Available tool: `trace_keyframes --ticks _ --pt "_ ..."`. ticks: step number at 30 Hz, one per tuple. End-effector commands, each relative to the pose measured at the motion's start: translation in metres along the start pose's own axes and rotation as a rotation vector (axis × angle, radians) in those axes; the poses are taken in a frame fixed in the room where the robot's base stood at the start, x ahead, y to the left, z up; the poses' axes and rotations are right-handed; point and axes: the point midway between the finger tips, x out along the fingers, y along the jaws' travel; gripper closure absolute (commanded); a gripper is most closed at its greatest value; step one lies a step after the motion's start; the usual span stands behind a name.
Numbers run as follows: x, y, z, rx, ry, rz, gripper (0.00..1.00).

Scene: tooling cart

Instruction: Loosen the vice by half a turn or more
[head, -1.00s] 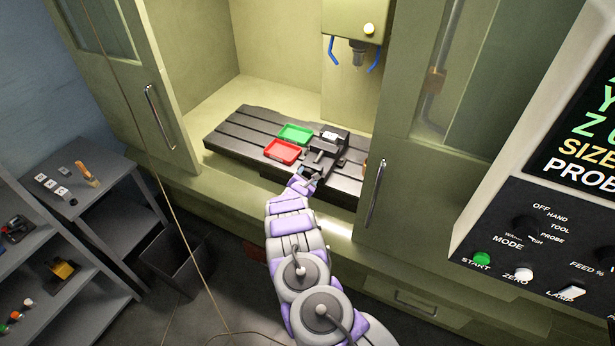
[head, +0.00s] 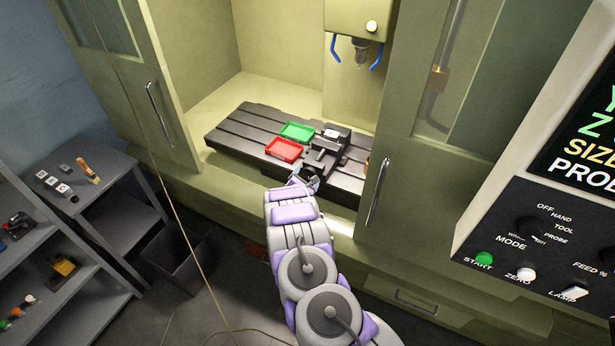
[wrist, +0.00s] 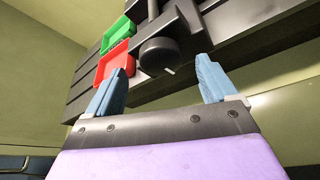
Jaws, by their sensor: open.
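The black vice (head: 328,148) stands on the slotted machine table (head: 232,140), right of the two trays. My gripper (wrist: 165,75) is open and empty. Its two blue fingers are spread left and right of the round end, below it in the picture. I cannot tell how near the fingertips are to it. In the head view my gripper (head: 306,180) is at the table's front edge, partly hidden by my arm.
A green tray (head: 297,132) and a red tray (head: 285,149) lie on the table left of the vice. The spindle (head: 361,50) hangs above and behind. Cabinet doors with handles (head: 378,192) flank the opening. A control panel (head: 540,235) is at right.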

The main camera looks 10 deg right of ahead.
Motion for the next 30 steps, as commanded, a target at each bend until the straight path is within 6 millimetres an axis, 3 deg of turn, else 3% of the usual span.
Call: trace_keyframes --ticks 24,30 --pt "-0.111 0.001 -0.003 -0.003 0.004 0.001 0.14" --pt "-0.13 0.001 -0.003 -0.003 0.002 0.001 0.14"
